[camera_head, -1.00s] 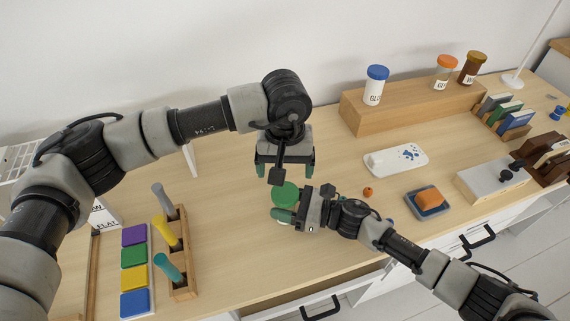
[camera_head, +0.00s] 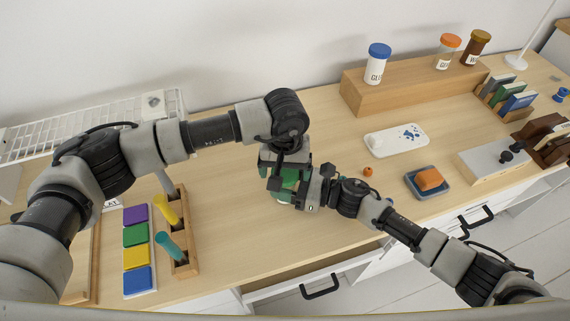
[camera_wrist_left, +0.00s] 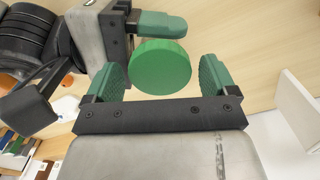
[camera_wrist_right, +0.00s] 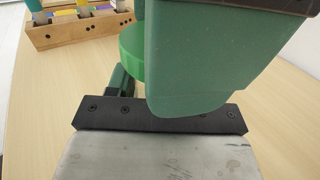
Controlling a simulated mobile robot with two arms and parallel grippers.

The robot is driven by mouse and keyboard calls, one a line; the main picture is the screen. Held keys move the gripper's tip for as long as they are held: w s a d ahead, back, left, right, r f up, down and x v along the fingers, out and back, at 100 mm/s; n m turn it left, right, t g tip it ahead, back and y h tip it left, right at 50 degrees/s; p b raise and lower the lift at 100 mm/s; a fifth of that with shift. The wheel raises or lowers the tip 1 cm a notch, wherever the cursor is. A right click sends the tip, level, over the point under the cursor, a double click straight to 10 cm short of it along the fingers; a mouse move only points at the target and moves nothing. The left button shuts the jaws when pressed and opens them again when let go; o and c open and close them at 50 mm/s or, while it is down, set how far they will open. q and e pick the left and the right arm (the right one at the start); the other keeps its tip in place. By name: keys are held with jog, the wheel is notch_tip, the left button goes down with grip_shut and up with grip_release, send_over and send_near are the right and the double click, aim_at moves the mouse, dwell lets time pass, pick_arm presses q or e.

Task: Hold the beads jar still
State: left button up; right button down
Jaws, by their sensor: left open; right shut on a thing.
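The beads jar shows mainly as a round green lid (camera_wrist_left: 160,66) in the left wrist view, and its body is mostly hidden. In the head view the lid (camera_head: 289,178) is largely covered by my grippers. My right gripper (camera_head: 294,196) is shut on the jar from the right side. My left gripper (camera_wrist_left: 160,85) is open above the jar, its two green fingertips on either side of the lid with gaps visible. In the right wrist view the lid's edge (camera_wrist_right: 132,52) shows behind a large green finger.
A small orange bead (camera_head: 368,171) lies on the desk to the right. A blue tray (camera_head: 412,192) with an orange block, a white dish (camera_head: 380,150) and a wooden riser (camera_head: 400,97) stand further right. A wooden rack (camera_head: 190,262) stands left.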

pick_arm(q)
jog(key=c, duration=0.9)
jog(key=n, duration=0.4)
jog(key=shift+c, duration=0.2)
jog(key=n, duration=0.4)
jog(key=shift+n, duration=0.3)
jog(key=n, duration=0.8)
jog(key=shift+n, duration=0.3)
jog(key=n, duration=0.6)
jog(key=shift+r, duration=0.1)
jog(key=n, duration=0.8)
jog(key=shift+n, duration=0.4)
jog(key=n, duration=0.4)
jog(key=shift+r, duration=0.3)
jog(key=shift+r, duration=0.85)
